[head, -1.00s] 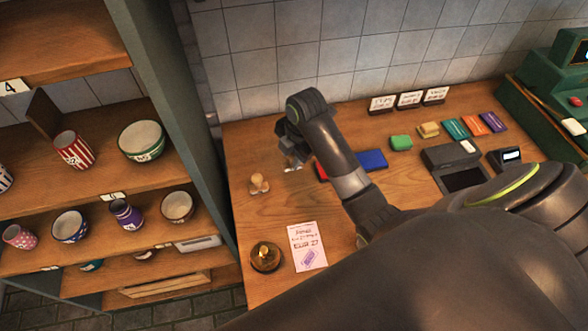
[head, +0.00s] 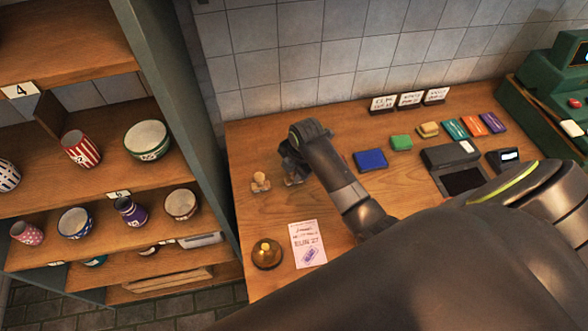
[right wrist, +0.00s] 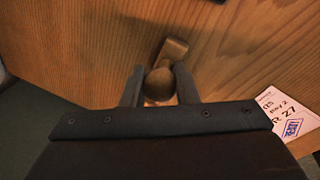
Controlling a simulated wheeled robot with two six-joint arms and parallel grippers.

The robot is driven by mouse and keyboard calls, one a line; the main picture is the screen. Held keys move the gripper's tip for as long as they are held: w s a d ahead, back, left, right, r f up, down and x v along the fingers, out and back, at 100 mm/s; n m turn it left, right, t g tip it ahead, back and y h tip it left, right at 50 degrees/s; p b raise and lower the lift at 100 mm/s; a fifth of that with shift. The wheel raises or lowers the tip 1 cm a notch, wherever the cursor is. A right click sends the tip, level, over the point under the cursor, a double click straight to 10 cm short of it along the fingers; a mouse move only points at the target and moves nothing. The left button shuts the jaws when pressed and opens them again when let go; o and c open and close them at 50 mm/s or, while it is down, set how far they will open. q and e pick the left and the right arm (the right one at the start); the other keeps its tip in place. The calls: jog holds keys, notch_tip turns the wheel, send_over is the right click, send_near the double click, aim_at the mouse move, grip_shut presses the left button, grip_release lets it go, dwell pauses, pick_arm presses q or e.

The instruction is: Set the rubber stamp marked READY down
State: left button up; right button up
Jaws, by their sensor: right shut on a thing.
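My right gripper (head: 291,172) is low over the left part of the wooden counter, pointing down. In the right wrist view, its two fingers (right wrist: 160,88) are shut on the round wooden knob of a rubber stamp (right wrist: 159,84). I cannot tell whether the stamp touches the counter. A brown block (right wrist: 175,49) shows just beyond the knob; I cannot tell whether it belongs to the held stamp. Another wooden stamp (head: 260,181) stands upright just left of the gripper. My left gripper is out of view.
A shelf of cups (head: 130,182) stands left. Bare counter lies between stamps and slip.

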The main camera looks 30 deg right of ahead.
jog(key=o, duration=0.8)
jog(key=r, duration=0.4)
jog(key=s+r+b, duration=0.1)
jog(key=r, duration=0.3)
jog(key=s+r+b, duration=0.1)
jog(key=r, duration=0.3)
jog(key=shift+s+d, duration=0.15)
jog(key=shift+d, duration=0.25)
